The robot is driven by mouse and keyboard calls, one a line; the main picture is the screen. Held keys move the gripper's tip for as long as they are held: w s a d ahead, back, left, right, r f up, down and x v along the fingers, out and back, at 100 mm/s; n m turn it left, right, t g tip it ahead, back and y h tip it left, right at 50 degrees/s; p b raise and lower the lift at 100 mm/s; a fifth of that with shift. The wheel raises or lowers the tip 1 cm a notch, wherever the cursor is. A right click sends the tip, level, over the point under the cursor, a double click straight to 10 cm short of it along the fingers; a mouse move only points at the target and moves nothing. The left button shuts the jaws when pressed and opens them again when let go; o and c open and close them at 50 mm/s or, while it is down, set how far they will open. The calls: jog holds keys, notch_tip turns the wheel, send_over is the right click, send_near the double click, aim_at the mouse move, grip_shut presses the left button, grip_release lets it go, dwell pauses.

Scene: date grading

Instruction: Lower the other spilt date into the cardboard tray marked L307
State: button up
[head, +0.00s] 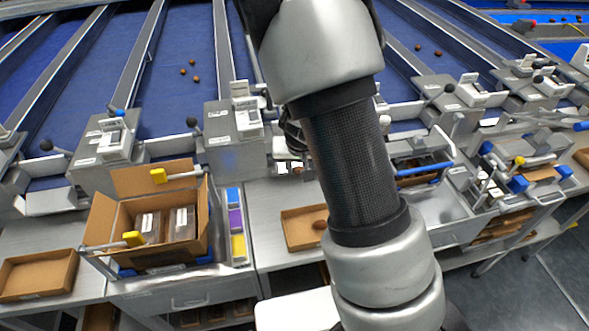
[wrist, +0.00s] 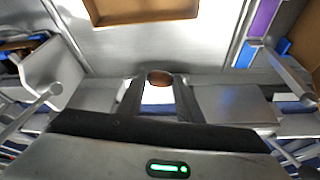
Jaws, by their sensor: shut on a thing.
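My gripper (wrist: 160,88) is shut on a brown date (wrist: 159,77), held between its fingertips in the wrist view. In the head view my arm covers most of the gripper. A shallow cardboard tray (head: 289,231) stands on the steel bench in front of my arm, its right part hidden by the arm. Another date (head: 320,224) shows in it, beside the arm. The tray's edge also shows at the top of the wrist view (wrist: 143,20), apart from the held date. I cannot read any L307 mark.
A second shallow cardboard tray (head: 70,279) lies at far left. An open carton (head: 114,221) with packs stands beside a coloured strip rack (head: 240,260). Grey chute units with levers (head: 232,125) line the back of the bench. Bare steel lies between the held date and the tray.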

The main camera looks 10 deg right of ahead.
jog(key=s+d+f+b, duration=0.3)
jog(key=s+b, duration=0.3)
jog(key=b, duration=0.1)
jog(key=shift+s+f, duration=0.35)
jog(key=shift+f, duration=0.05)
jog(key=shift+w+d, duration=0.1)
jog(key=shift+w, duration=0.35)
jog(key=shift+f, duration=0.15)
jog(key=shift+f+b, duration=1.65)
jog(key=shift+b, duration=0.2)
jog(key=shift+f+b, duration=0.7)
jog(key=shift+f, duration=0.05)
